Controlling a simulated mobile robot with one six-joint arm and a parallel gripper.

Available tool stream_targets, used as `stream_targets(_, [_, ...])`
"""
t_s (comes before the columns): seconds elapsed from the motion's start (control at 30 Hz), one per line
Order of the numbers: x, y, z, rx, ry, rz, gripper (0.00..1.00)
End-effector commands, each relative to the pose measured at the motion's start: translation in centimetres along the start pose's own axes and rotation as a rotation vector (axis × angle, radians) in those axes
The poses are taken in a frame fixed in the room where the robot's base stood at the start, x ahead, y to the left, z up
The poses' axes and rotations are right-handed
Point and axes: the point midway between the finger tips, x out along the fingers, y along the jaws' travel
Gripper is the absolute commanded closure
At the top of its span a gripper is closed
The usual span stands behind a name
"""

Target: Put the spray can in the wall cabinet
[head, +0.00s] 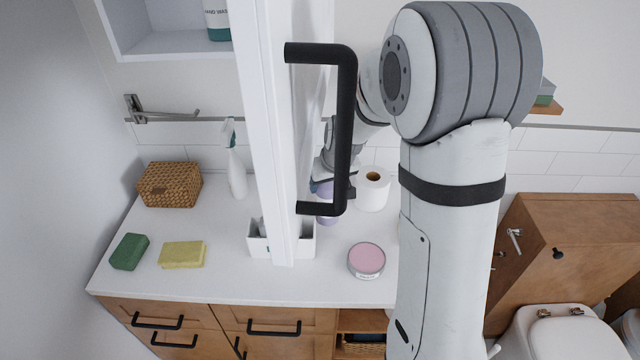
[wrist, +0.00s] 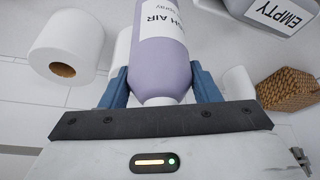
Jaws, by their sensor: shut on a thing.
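The spray can (wrist: 160,60) is lavender with a white label reading "AIR" and "spray". In the wrist view it stands between the blue fingers of my gripper (wrist: 162,85), which is shut on it. In the head view my gripper (head: 338,180) is behind the open cabinet door, over the counter. Only bits of the lavender can (head: 327,218) show there, past the black handle. The wall cabinet (head: 165,45) is white, at the upper left, with a bottle labelled hand wash inside. Its door (head: 270,120) stands open towards the camera, with a black bar handle (head: 345,130).
The white counter (head: 215,275) holds a wicker basket (head: 168,185), spray bottle (head: 235,165), green sponge (head: 129,251), yellow sponge (head: 183,254), white caddy (head: 262,240), toilet roll (head: 373,190) and pink-topped tin (head: 366,260). A metal wall bracket (head: 155,112) sits below the cabinet.

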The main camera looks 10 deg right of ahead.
Motion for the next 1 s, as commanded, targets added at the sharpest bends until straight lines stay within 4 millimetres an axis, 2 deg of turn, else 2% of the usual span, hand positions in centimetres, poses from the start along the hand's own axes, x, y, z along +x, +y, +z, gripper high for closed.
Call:
stream_targets(0.13, [-0.2,-1.1,-0.5,0.004,-0.001,0.001,0.93])
stream_targets(0.2, [2.0,-0.9,0.5,0.006,-0.003,0.002,0.93])
stream_targets(0.3, [3.3,-0.9,1.1,0.006,-0.001,0.002,0.93])
stream_targets(0.7, [3.7,-0.8,1.2,0.007,0.001,0.003,0.93])
stream_targets(0.73, [3.6,-0.8,1.2,0.007,0.0,0.003,0.42])
stream_targets(1.0, [3.6,-0.7,1.2,0.008,0.0,0.003,0.22])
